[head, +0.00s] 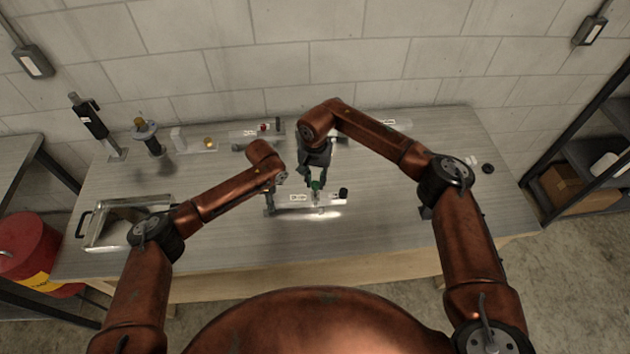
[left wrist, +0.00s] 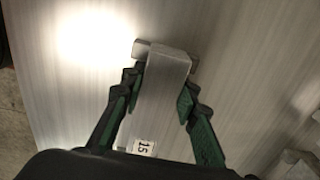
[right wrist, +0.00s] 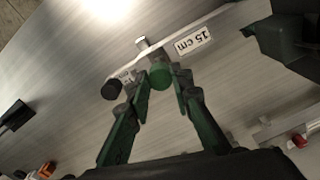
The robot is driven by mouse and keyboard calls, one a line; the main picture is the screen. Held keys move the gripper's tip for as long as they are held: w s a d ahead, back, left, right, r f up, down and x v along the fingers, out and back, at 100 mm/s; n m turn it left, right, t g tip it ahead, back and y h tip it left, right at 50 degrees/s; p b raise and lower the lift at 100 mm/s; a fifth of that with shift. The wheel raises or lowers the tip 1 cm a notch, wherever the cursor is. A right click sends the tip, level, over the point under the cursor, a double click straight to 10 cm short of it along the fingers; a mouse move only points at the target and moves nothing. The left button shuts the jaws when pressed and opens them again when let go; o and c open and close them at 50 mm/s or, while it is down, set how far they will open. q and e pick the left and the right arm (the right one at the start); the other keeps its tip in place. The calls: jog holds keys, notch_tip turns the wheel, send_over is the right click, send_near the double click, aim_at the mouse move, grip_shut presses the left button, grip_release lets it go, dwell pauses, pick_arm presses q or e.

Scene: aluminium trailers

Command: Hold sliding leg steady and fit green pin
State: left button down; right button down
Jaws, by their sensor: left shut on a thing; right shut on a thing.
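The sliding leg (head: 310,199) is a pale metal bar lying on the table in the middle of the head view, with a black end (head: 343,193) and a "15 cm" label (right wrist: 190,41). My left gripper (head: 269,204) is shut on its left end; in the left wrist view the fingers sit on both sides of the bar (left wrist: 164,95). My right gripper (head: 315,184) is shut on the green pin (right wrist: 160,76), held upright over the leg near its black end. The pin also shows in the head view (head: 317,186). I cannot tell whether its tip is in a hole.
A metal tray with a black handle (head: 84,223) lies at the left. Black upright posts (head: 89,120) and small metal fixtures (head: 250,133) stand along the back. A black puck (head: 488,169) lies at the right. The table's right and front areas are mostly clear.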

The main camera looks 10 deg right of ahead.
aim_at(315, 195)
jog(key=shift+f, duration=2.5)
jog(key=c, duration=1.6)
grip_release()
notch_tip(315, 195, up, 12)
pick_arm(q)
jog(key=c, duration=1.4)
grip_release()
jog(key=shift+c, duration=0.2)
